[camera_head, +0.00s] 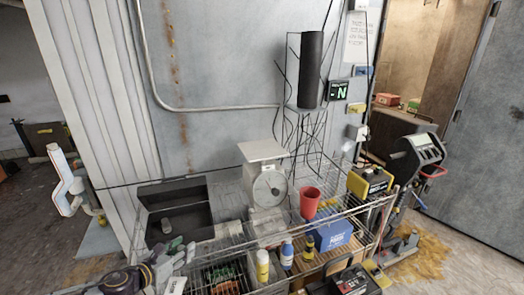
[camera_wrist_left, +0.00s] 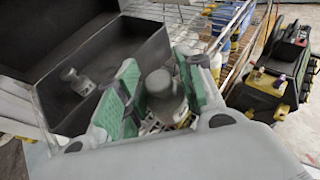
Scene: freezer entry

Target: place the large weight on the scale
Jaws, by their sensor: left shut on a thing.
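My left gripper (camera_head: 170,262) is low at the left in the head view, in front of the open black case (camera_head: 180,234). In the left wrist view its green-padded fingers (camera_wrist_left: 160,95) are shut on a grey knobbed weight (camera_wrist_left: 162,88), beside the case (camera_wrist_left: 152,50) rather than in it. A second grey weight (camera_wrist_left: 76,79) stands inside the case; it also shows in the head view (camera_head: 167,227). The scale (camera_head: 268,188), with a dial and a flat, empty top plate (camera_head: 262,150), stands right of the case. My right gripper is out of view.
The wire rack (camera_head: 222,232) also holds a red cup (camera_head: 309,203), a blue box (camera_head: 332,236), bottles (camera_head: 262,266) and a yellow-black device (camera_head: 369,184). A dark cylinder (camera_head: 311,70) hangs on the wall behind. The space above the scale plate is clear.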

